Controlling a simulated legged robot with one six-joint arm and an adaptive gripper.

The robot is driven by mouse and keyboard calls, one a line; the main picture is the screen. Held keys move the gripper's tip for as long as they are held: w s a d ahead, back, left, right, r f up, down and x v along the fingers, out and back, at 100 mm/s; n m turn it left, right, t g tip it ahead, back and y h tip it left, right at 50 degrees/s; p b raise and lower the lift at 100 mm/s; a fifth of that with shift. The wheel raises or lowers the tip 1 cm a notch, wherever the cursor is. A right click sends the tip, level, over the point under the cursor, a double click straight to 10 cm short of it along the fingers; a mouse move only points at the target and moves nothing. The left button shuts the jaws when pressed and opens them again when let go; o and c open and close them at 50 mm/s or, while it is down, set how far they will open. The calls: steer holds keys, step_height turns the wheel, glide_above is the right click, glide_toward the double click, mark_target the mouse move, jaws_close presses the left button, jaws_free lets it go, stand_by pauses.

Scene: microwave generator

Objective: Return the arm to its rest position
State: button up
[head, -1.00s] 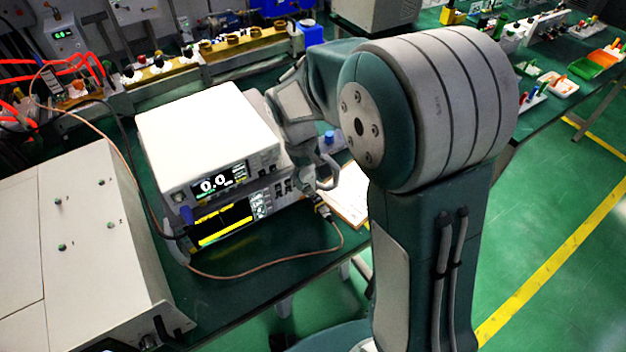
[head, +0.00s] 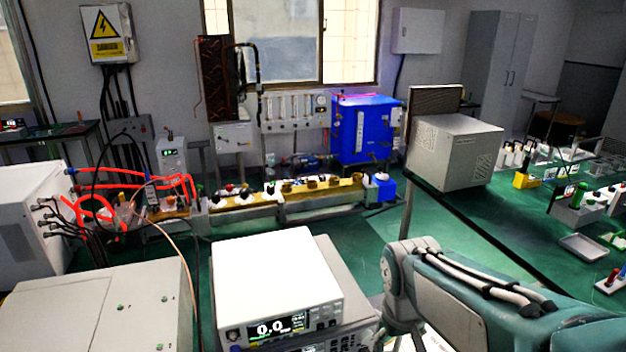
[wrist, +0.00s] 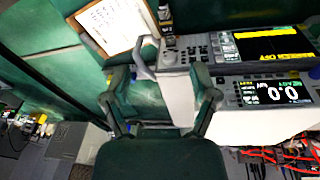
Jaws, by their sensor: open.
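My arm (head: 480,305) is folded low at the bottom right of the head view, beside the instrument stack. My gripper (wrist: 161,74) shows in the wrist view with its two dark green fingers apart and nothing held between them. I cannot make out its fingertips in the head view. The white instrument with the 0.0 display (head: 275,285) stands left of the arm. It also shows upside down in the wrist view (wrist: 285,92), right of the fingers. The fingers overlap its side in that view; I cannot tell the gap.
A second unit with a dark screen (wrist: 275,45) is stacked with the white instrument. A clipboard (wrist: 112,25) lies nearby. A large white cabinet (head: 100,310) is at the lower left. A grey box (head: 453,150) stands at the back right. Green floor (head: 345,240) shows behind the stack.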

steer(key=s+d+r+m+t+y, duration=0.1)
steer(key=s+r+t, duration=0.2)
steer(key=s, duration=0.6)
steer(key=shift+s+r+m+t, duration=0.3)
steer(key=shift+s+r, duration=0.05)
steer(key=shift+r, duration=0.5)
steer(key=shift+s, duration=0.4)
steer(key=shift+c, duration=0.3)
